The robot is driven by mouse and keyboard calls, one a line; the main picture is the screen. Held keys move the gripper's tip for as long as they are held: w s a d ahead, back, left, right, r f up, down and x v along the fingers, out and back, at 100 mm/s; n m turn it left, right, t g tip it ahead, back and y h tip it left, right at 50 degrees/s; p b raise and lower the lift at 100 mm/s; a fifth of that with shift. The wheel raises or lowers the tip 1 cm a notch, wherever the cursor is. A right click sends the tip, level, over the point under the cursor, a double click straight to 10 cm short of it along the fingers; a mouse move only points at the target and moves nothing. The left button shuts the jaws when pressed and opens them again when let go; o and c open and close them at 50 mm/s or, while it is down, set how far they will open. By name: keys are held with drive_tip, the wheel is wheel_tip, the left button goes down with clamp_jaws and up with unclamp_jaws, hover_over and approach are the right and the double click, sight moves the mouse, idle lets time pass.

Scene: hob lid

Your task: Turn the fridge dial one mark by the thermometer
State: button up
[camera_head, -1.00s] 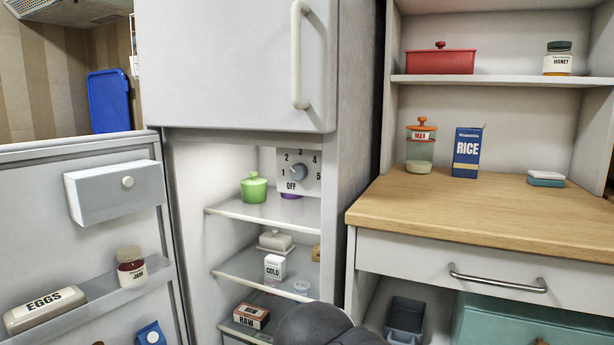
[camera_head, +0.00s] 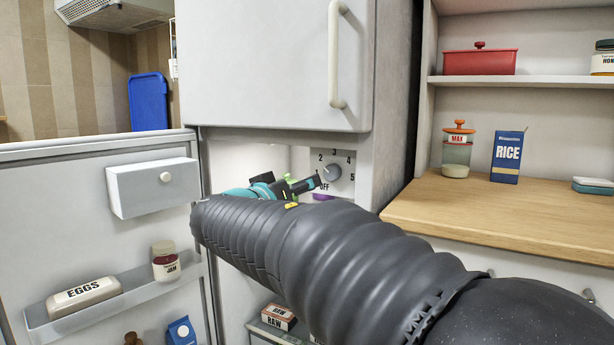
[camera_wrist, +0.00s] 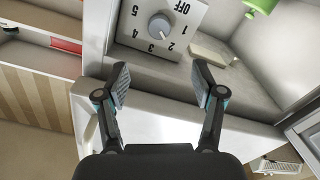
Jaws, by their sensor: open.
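The fridge dial (camera_head: 333,172) is a round grey knob on a pale panel marked OFF and 1 to 5, inside the open fridge. It shows upside down in the wrist view (camera_wrist: 160,26); I cannot tell exactly which mark it points to. My gripper (camera_head: 308,186) is in the fridge opening just left of the dial in the head view, partly hidden behind my arm. In the wrist view its open, empty fingers (camera_wrist: 162,76) lie short of the dial, one to each side, apart from it. I cannot make out a thermometer in either view.
The open fridge door (camera_head: 60,220) stands at left, with eggs (camera_head: 84,292) and a jam jar (camera_head: 165,262) on its shelf. The freezer door (camera_head: 270,65) is above. My arm hides most shelves.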

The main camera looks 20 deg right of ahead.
sight(330, 174)
drive_tip(key=p+x, duration=0.2)
drive_tip(key=x, duration=1.1)
drive_tip(key=shift+w+d+p, duration=0.1)
drive_tip(key=shift+d+p, duration=0.15)
drive_tip(key=shift+p, duration=0.15)
drive_tip(key=shift+c, duration=0.2)
drive_tip(key=c, duration=1.1)
